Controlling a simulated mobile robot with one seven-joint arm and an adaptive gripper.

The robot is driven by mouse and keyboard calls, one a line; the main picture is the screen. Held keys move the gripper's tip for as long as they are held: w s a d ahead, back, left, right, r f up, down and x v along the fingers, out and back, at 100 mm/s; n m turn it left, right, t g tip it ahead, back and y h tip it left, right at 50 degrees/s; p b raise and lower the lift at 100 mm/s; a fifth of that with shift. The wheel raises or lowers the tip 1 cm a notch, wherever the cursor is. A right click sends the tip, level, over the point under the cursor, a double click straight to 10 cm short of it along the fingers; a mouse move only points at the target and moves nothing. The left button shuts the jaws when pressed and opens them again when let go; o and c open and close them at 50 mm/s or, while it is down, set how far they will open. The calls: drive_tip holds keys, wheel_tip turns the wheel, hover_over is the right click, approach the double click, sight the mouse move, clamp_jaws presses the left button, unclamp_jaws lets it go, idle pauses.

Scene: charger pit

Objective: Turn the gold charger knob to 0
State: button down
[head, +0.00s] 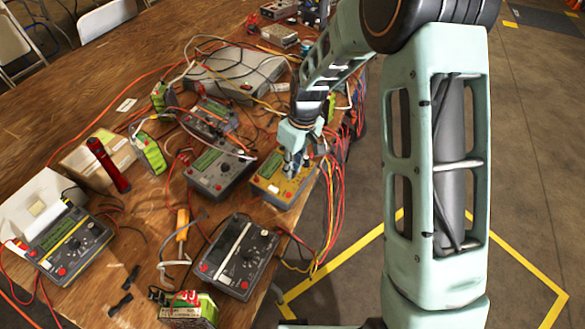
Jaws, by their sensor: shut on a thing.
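The gold charger (270,191) lies near the right edge of the wooden table, with a green display at its upper left and a red terminal on its front. My gripper (291,172) reaches down onto its top face from above. The fingers are shut on the charger's knob, which they hide almost wholly. The knob's pointer and the number it faces cannot be seen in this view.
A grey charger (218,175) stands just left of the gold one, and a black charger (238,257) is nearer the front. A yellow-trimmed charger (68,244) sits at the left. Red and yellow cables (333,205) hang over the right table edge.

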idle(0.3)
drive_tip(key=c, duration=1.8)
unclamp_jaws()
drive_tip(key=shift+c, duration=0.2)
wheel_tip(320, 180, up, 12)
drive_tip(key=d, duration=0.1)
drive_tip(key=shift+s+d, duration=0.25)
drive_tip(key=shift+s, duration=0.1)
drive_tip(key=shift+w, duration=0.1)
